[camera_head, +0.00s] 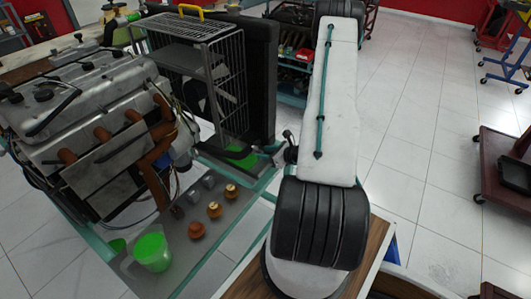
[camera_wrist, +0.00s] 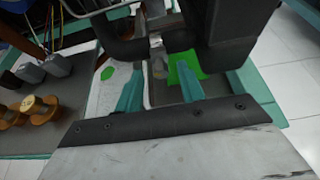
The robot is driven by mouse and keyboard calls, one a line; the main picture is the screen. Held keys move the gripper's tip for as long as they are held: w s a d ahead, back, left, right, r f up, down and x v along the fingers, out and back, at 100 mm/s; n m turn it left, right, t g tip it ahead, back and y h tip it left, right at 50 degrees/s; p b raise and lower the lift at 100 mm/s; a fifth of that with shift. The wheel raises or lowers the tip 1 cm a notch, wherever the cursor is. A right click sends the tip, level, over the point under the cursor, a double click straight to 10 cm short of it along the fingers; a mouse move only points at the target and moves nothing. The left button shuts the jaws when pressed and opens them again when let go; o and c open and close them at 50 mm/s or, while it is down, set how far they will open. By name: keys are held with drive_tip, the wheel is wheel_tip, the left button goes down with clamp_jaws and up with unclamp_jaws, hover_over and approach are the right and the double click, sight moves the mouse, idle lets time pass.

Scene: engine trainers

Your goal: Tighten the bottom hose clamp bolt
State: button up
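My gripper (camera_wrist: 160,78) shows in the wrist view with its two teal fingers apart and nothing held between them. A black hose (camera_wrist: 125,47) curves just past the fingertips. A small pale metal piece (camera_wrist: 157,66) shows in the gap between the fingers, beside the hose; it may be the bottom clamp bolt, but it is too small to tell. In the head view the lower black hose (camera_head: 228,152) runs at the foot of the radiator (camera_head: 262,80). My arm hides most of the gripper there.
The engine (camera_head: 85,120) stands left of the caged radiator on a teal frame. Orange-brown parts (camera_head: 214,209), grey parts (camera_wrist: 55,64) and a green cup (camera_head: 152,250) stand on its tray. Green patches (camera_wrist: 188,68) lie near the fingers. White tiled floor (camera_head: 420,130) is open at right.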

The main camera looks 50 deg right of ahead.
drive_tip(key=shift+w+f, duration=0.1)
drive_tip(key=shift+w, duration=0.2)
clamp_jaws()
drive_tip(key=m+y, duration=0.1)
drive_tip(key=m, duration=0.1)
drive_tip(key=m+y, duration=0.2)
drive_tip(key=m, duration=0.1)
drive_tip(key=d+m+t+y, duration=0.1)
drive_tip(key=m+y, duration=0.1)
drive_tip(key=m, duration=0.1)
drive_tip(key=shift+f, duration=0.35)
idle(0.4)
drive_tip(key=shift+m, duration=0.3)
